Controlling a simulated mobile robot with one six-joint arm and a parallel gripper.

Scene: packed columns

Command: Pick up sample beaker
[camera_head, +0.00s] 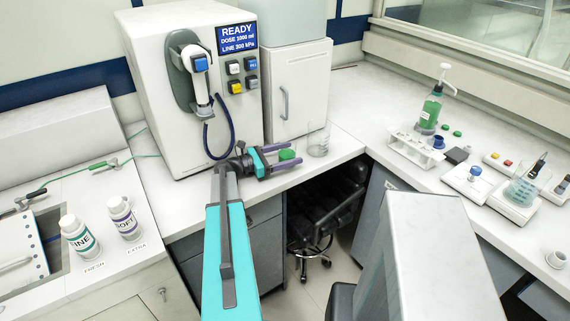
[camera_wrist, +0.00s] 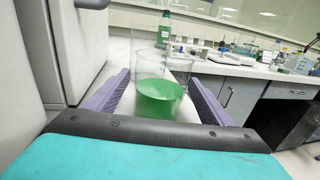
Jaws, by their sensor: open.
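A clear glass beaker with green liquid (camera_wrist: 155,98) stands between the two purple fingers of my gripper (camera_wrist: 160,80) in the wrist view. I take it to be the sample beaker. In the head view its green liquid (camera_head: 287,155) shows between the fingers of my gripper (camera_head: 298,154), near the counter's front edge. The fingers are spread, one on each side of it. Narrow gaps seem to show beside the glass, and no firm contact can be made out. The black gripper body hides the beaker's base in the wrist view.
An empty-looking clear beaker (camera_head: 318,143) stands just beyond the fingertips. A white dispenser (camera_head: 190,110) and a cabinet (camera_head: 298,90) rise behind the arm. A chair (camera_head: 325,215) sits in the gap below. The right counter holds a green bottle (camera_head: 430,112), a tube rack (camera_head: 416,150) and scales.

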